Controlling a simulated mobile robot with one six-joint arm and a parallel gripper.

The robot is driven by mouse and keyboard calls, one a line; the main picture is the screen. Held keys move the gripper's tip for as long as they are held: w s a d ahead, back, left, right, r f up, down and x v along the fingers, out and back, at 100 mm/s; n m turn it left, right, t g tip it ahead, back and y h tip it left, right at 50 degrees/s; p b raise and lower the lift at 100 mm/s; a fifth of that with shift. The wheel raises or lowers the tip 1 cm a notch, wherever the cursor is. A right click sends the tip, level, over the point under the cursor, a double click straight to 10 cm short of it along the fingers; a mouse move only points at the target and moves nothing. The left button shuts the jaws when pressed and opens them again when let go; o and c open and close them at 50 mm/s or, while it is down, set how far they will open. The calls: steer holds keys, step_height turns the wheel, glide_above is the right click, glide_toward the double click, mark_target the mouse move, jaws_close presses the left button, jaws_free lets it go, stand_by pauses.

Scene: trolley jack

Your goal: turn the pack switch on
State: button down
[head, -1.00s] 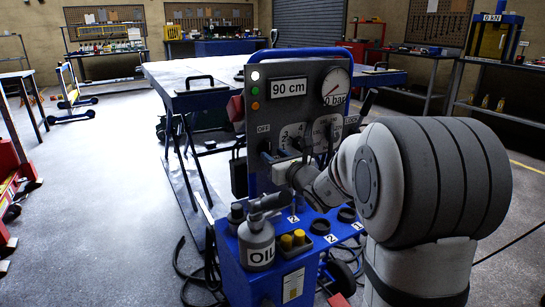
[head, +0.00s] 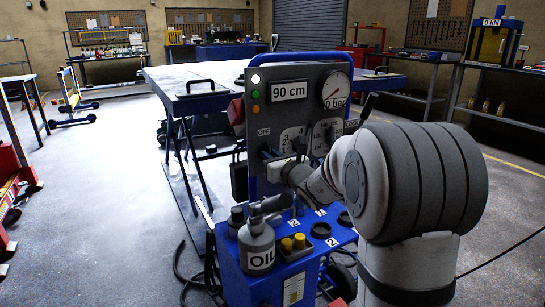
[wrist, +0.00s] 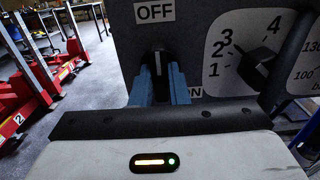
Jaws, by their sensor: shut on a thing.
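The pack switch (wrist: 158,64) is a black knob under the OFF label (wrist: 155,11) on the grey panel (head: 306,108). Its white line points up toward OFF in the wrist view. My gripper (wrist: 160,85) has its two blue fingers on either side of the knob and is shut on it. The ON label (wrist: 194,92) is partly hidden behind the right finger. In the head view my gripper (head: 271,157) is at the panel's lower left, and the knob is mostly hidden there.
A selector knob (wrist: 258,66) with numbers sits right of the switch. A lift table (head: 200,100) stands behind.

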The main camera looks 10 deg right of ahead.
steer(key=shift+m, duration=0.3)
steer(key=shift+d+f+m+p, duration=0.1)
steer(key=shift+m+p, duration=3.1)
steer(key=shift+m, duration=1.1)
steer(key=shift+d+f+m+p, duration=0.1)
steer(key=shift+m+p, duration=3.05)
steer(key=shift+m, duration=1.15)
steer(key=c, duration=1.4)
jaws_free()
steer(key=p+v, duration=0.1)
steer(key=v, duration=0.6)
steer(key=shift+s, duration=0.35)
